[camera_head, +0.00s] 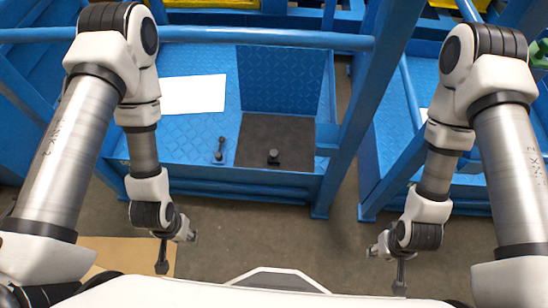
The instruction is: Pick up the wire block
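Two small dark objects are on the blue workbench in the head view. One is a black upright piece with a rounded top (273,156) on a dark square plate (290,131). The other is a thin dark piece with a knob at its top (219,150), left of the plate. I cannot tell which of them, if either, is the wire block. My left gripper (177,252) is open and empty, below and left of the bench's front edge in the picture. My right gripper (386,269) is open and empty, at the lower right. Both are well apart from the two objects.
The blue bench (178,142) has a raised blue panel (280,80) behind the dark plate and a white sheet (193,95) at left. A slanted blue post (366,95) stands right of it. Another blue frame is farther right.

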